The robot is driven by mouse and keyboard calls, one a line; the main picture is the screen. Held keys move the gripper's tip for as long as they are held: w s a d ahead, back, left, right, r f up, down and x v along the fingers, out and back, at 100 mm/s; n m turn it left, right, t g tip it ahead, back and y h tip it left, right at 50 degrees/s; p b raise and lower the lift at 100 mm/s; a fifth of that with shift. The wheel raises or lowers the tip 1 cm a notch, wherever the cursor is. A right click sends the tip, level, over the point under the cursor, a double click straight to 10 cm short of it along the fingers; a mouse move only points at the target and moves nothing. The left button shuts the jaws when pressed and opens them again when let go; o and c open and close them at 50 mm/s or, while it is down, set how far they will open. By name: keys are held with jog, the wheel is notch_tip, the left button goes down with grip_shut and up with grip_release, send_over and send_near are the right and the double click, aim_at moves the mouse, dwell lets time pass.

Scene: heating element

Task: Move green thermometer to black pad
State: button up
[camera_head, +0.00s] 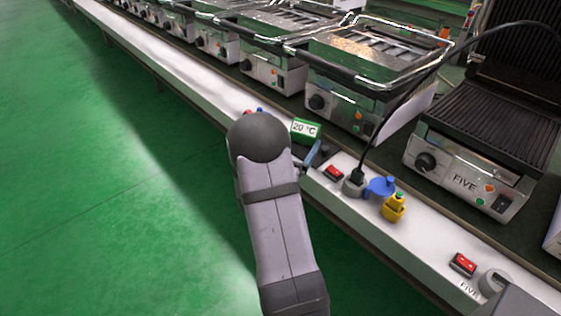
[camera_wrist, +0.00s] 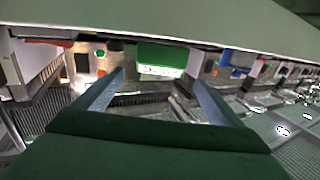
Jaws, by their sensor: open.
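The green thermometer (camera_head: 304,129) with a white "20 °C" display stands on the white ledge, just beyond my arm in the head view. In the wrist view the thermometer (camera_wrist: 162,57) shows as a green and white block at the top middle, roughly between the fingertips and apart from them. My gripper (camera_wrist: 155,77) is open and empty, its two grey fingers spread toward the thermometer. In the head view my gripper is mostly hidden behind my arm. I cannot clearly pick out a separate black pad; a dark surface lies under the appliances.
On the ledge are a red switch (camera_head: 334,172), a black plug (camera_head: 357,177) with a cable, a blue object (camera_head: 381,187), a yellow object (camera_head: 394,207) and another red switch (camera_head: 463,264). A fryer (camera_head: 345,100) and a ribbed grill (camera_head: 485,130) stand behind. Green floor lies at left.

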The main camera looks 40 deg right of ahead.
jog(key=shift+w+a+f, duration=0.1)
jog(key=shift+w+a, duration=0.15)
jog(key=shift+w, duration=0.05)
jog(key=w+a+f+n+t+y, duration=0.15)
jog(key=a+y, duration=0.25)
jog(key=a, duration=0.4)
jog(key=w+a+f+n+y, duration=0.2)
jog(key=a+f+n+y, duration=0.15)
jog(key=a, duration=0.35)
jog(key=w+a+f+n+t+y, duration=0.1)
jog(key=w+a+n+y, duration=0.1)
jog(key=a+y, duration=0.45)
jog(key=s+a+f+n+g+y, duration=0.25)
jog(key=s+a, duration=0.35)
jog(key=a, duration=0.4)
jog(key=s+a+n+g, duration=0.2)
jog(key=s+a+g, duration=0.1)
jog(key=s, duration=0.6)
jog(key=s+a+n+g, duration=0.2)
jog(key=s+a+g, duration=0.1)
jog(key=s, duration=0.7)
jog(key=shift+r+g, duration=0.15)
jog(key=shift+g, duration=0.25)
